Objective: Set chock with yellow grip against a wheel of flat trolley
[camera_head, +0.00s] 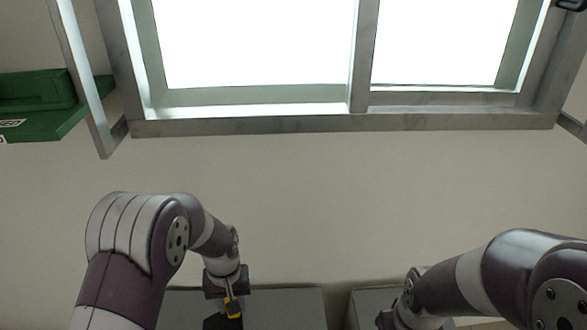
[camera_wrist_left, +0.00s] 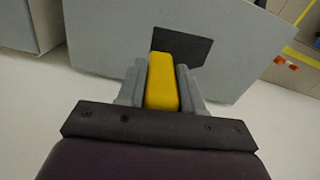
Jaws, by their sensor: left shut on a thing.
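The chock's yellow grip (camera_wrist_left: 162,82) is between the two grey fingers of my left gripper (camera_wrist_left: 161,88), which is shut on it. A dark flat shape (camera_wrist_left: 182,46) just beyond the grip looks like the chock's body; a dark piece also shows below the gripper in the head view. There, my left gripper (camera_head: 231,298) points down at the bottom edge with a bit of yellow in it. My right gripper (camera_head: 393,320) is at the bottom edge, mostly cut off, and its jaws cannot be made out. I cannot pick out the flat trolley or its wheels.
Grey box-like surfaces (camera_head: 288,306) stand below my arms; a large grey panel (camera_wrist_left: 225,45) is in front of the left gripper. A green object (camera_head: 40,100) is at the far left. A window fills the top. Pale floor (camera_wrist_left: 285,120) lies at the wrist view's right.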

